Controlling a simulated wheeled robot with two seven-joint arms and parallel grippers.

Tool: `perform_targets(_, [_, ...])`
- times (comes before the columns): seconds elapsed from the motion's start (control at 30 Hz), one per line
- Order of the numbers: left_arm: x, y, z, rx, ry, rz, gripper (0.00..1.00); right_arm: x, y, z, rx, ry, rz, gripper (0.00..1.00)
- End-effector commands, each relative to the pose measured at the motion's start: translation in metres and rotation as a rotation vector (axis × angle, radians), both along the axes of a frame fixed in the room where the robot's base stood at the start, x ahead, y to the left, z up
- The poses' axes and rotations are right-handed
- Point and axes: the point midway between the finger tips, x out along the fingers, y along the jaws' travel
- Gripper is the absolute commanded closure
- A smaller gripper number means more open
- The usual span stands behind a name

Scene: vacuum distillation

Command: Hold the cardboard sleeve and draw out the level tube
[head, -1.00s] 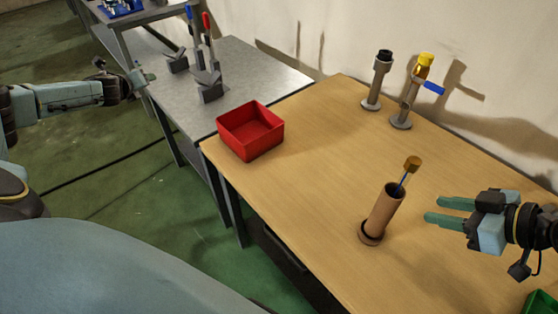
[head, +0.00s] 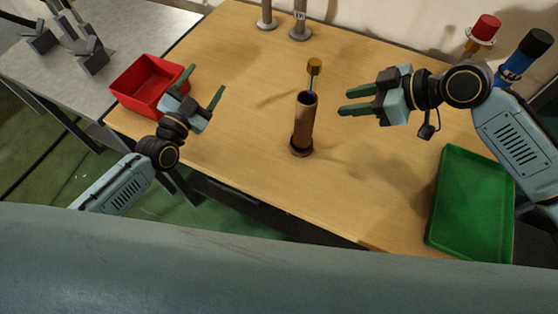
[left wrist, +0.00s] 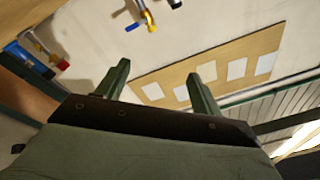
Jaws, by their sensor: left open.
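The brown cardboard sleeve (head: 303,125) stands upright in a dark round base on the wooden table in the head view. The level tube (head: 312,80) sticks out of its top, showing a thin blue stem and a gold-brown cap. My left gripper (head: 203,88) is open and empty, left of the sleeve, near the red box. My right gripper (head: 342,102) is just right of the sleeve, fingers pointing left towards it and apart from it. Its fingers show a gap with nothing between them. The left wrist view shows my open left fingers (left wrist: 160,82) but not the sleeve.
A red box (head: 150,83) sits at the table's left edge. A green tray (head: 437,200) lies at the right. Metal posts (head: 300,28) stand at the back, and red-capped (head: 484,28) and blue-banded (head: 520,60) fittings at the back right. The wood in front of the sleeve is clear.

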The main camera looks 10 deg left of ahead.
Motion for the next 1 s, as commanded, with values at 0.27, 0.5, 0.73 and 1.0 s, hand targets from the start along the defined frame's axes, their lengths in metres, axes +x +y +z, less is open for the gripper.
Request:
perform_targets(0.27, [-0.093,-0.126,-0.053,-0.358,0.184,-0.049,0.33,0.000,0.000,0.000,0.000,0.000,0.000,0.64])
perform_targets(0.5, [-0.145,-0.191,-0.060,-0.535,0.288,-0.059,0.33,0.000,0.000,0.000,0.000,0.000,0.000,0.64])
perform_targets(0.73, [-0.149,-0.208,-0.058,-0.578,0.312,-0.059,0.33,0.000,0.000,0.000,0.000,0.000,0.000,0.64])
perform_targets(1.0, [-0.106,-0.222,-0.058,-0.576,0.310,-0.060,0.33,0.000,0.000,0.000,0.000,0.000,0.000,0.64])
